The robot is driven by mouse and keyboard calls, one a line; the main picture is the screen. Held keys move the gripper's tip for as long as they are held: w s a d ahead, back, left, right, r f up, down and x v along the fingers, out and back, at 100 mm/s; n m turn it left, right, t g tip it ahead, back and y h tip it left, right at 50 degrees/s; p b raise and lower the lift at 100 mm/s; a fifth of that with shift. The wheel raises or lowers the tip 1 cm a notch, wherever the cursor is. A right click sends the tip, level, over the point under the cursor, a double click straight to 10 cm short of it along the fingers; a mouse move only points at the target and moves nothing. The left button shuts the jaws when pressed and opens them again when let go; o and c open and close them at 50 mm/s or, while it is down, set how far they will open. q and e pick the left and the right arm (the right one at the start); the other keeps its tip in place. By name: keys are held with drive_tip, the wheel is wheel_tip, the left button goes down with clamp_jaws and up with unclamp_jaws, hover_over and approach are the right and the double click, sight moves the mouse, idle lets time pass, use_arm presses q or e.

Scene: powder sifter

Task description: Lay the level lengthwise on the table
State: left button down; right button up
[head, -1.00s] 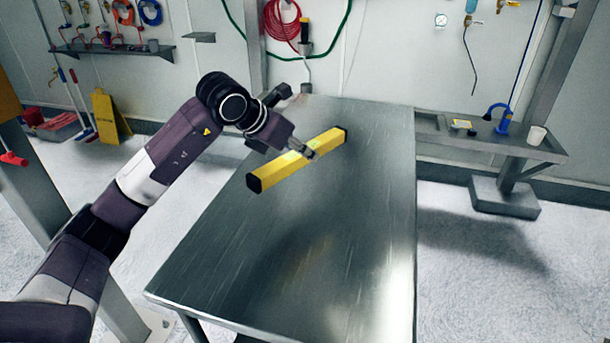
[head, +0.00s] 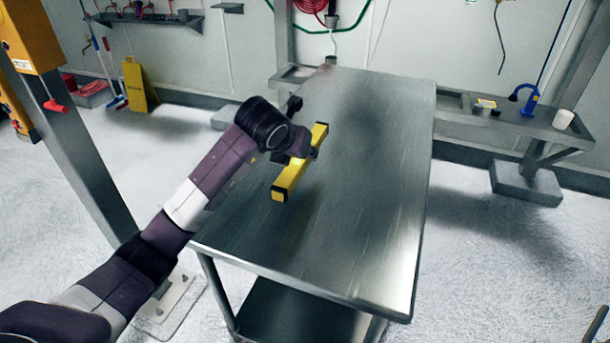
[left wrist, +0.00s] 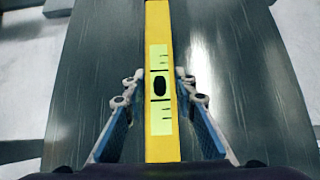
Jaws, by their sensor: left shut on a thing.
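The yellow level (head: 291,178) with black end caps is over the left part of the metal table (head: 370,200) in the head view. It now points roughly along the table's long side, slightly slanted. My left gripper (head: 305,156) is shut on its middle. In the left wrist view, the level (left wrist: 160,125) runs up the picture between the two fingers of my left gripper (left wrist: 160,85), its pale vial window facing the camera. I cannot tell whether the level touches the tabletop.
The right and near parts of the tabletop are clear. A side bench (head: 556,137) behind on the right holds a blue tool (head: 527,100) and a white cup (head: 563,119). A yellow floor sign (head: 138,86) stands at the left, away from the table.

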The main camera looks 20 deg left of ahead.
use_arm(q)
wheel_tip(320, 180, down, 5)
drive_tip(key=shift+f+p, duration=0.1)
drive_tip(key=shift+p, duration=0.2)
wheel_tip(320, 180, down, 4)
drive_tip(key=shift+r+p, duration=0.1)
drive_tip(key=shift+p, duration=0.2)
use_arm(e)
drive_tip(key=shift+d+r, duration=0.5)
drive_tip(key=shift+r, duration=0.2)
use_arm(q)
drive_tip(key=shift+f, duration=0.25)
drive_tip(key=c, duration=1.6)
unclamp_jaws()
use_arm(e)
drive_tip(key=shift+a+f, duration=0.1)
drive_tip(key=shift+f, duration=0.05)
